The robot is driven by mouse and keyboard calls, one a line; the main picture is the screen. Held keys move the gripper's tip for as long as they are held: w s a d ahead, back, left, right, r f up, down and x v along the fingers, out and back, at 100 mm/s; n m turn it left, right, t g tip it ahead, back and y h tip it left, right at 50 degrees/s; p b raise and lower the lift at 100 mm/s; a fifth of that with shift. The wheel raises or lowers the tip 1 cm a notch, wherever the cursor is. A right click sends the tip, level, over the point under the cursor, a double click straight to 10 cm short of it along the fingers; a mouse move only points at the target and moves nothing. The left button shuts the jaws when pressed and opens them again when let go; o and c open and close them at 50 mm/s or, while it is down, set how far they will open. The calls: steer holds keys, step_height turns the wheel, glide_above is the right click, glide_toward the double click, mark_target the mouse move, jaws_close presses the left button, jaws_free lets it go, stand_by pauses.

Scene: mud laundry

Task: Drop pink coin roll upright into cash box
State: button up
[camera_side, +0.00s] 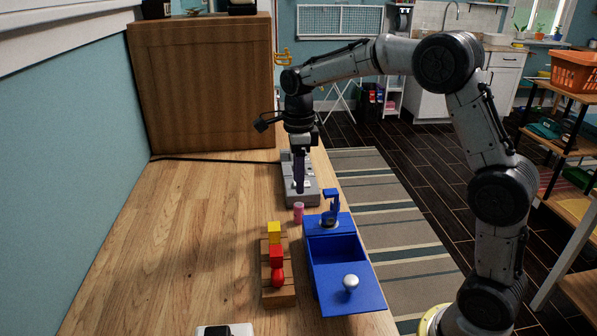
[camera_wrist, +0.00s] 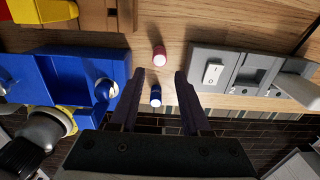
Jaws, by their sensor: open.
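The pink coin roll (camera_side: 298,211) stands upright on the wooden table, just left of the blue cash box (camera_side: 316,280). The cash box has an open compartment at its middle and a blue panel with a silver knob (camera_side: 351,283) at its near end. My gripper (camera_side: 300,188) points down above the table, a little beyond and above the pink roll. In the wrist view the open fingers (camera_wrist: 155,76) are apart and the pink roll (camera_wrist: 159,56) lies ahead of their tips, not held. The cash box (camera_wrist: 60,78) is at left there.
A small blue roll (camera_wrist: 155,96) shows between the fingers in the wrist view. A grey device with a switch (camera_side: 302,194) is behind the pink roll. A wooden rack (camera_side: 279,298) with yellow and red pieces stands left of the box. The table's left side is clear.

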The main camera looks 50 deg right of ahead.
mark_target(299, 204)
steer(key=shift+f, duration=3.35)
jaws_close()
steer(key=shift+r, duration=3.05)
